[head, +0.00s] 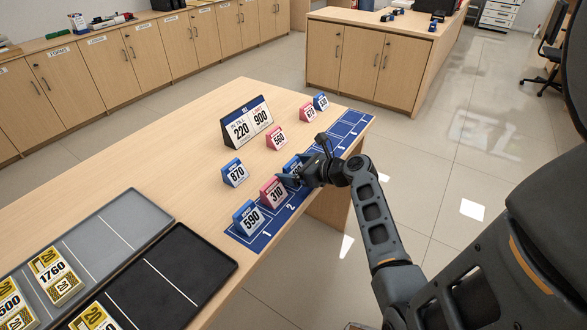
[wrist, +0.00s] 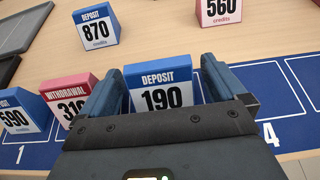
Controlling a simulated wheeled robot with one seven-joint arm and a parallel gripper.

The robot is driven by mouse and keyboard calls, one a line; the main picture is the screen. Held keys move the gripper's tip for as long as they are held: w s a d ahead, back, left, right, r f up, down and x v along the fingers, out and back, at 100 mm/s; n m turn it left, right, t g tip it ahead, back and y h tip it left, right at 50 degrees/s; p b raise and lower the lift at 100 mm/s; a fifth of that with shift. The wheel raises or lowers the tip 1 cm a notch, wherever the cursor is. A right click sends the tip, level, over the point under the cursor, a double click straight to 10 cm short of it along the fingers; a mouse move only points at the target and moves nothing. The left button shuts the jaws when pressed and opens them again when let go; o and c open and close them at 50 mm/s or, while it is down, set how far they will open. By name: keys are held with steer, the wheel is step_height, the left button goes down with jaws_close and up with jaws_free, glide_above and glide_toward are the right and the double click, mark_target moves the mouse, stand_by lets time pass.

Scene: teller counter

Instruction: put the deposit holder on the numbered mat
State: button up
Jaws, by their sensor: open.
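The numbered mat (head: 342,131) is a blue strip along the counter's right edge; 1, 2 and 4 are readable. The blue deposit holder marked 190 (wrist: 160,88) stands upright on it, between the pink 310 withdrawal holder (head: 273,192) and the 4. My gripper (wrist: 165,72) is open, its fingers on either side of the 190 holder; I cannot tell whether they touch it. My gripper hides much of this holder in the head view. The blue 590 holder (head: 250,218) stands on the mat by the 1. A blue deposit holder marked 870 (head: 234,173) stands off the mat.
Pink holders (head: 276,137) (head: 307,112) and another blue holder (head: 321,102) stand farther back. A large white sign (head: 246,122) reads 220 and 900. A black tray (head: 207,257) and a grey tray (head: 147,218) lie at the near left. The mat's far end looks clear.

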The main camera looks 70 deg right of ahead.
steer(key=v, duration=1.2)
steer(key=a+f+n, duration=0.1)
steer(key=a, duration=0.2)
steer(key=w+a+f+n+g, duration=0.1)
steer(key=a+f+n, duration=0.1)
steer(key=a, duration=0.1)
steer(key=a+f+n, duration=0.2)
steer(key=a, duration=0.1)
steer(key=shift+w+a+f+g, duration=0.1)
steer(key=shift+w+a+g, duration=0.1)
steer(key=shift+a+g, duration=0.2)
steer(key=s+a+r+n, duration=0.2)
steer(key=s+a+n, duration=0.2)
steer(key=a+n, duration=0.5)
steer(key=s+a+r+n, duration=0.2)
steer(key=s+a+n, duration=0.1)
steer(key=a+n, duration=0.7)
steer(key=s+a+r+n+t+y, duration=0.1)
steer(key=s+a+r+n+t, duration=0.1)
steer(key=r+n, duration=0.4)
steer(key=s+a+r+n+t+y, duration=0.1)
steer(key=s+a+r+n+y, duration=0.1)
steer(key=s+a+r+n, duration=0.2)
step_height(320, 180, up, 2)
steer(key=a+n, duration=0.2)
steer(key=n, duration=0.2)
steer(key=shift+r+n+t, duration=0.25)
steer(key=shift+n+t, duration=0.05)
steer(key=shift+t, duration=0.1)
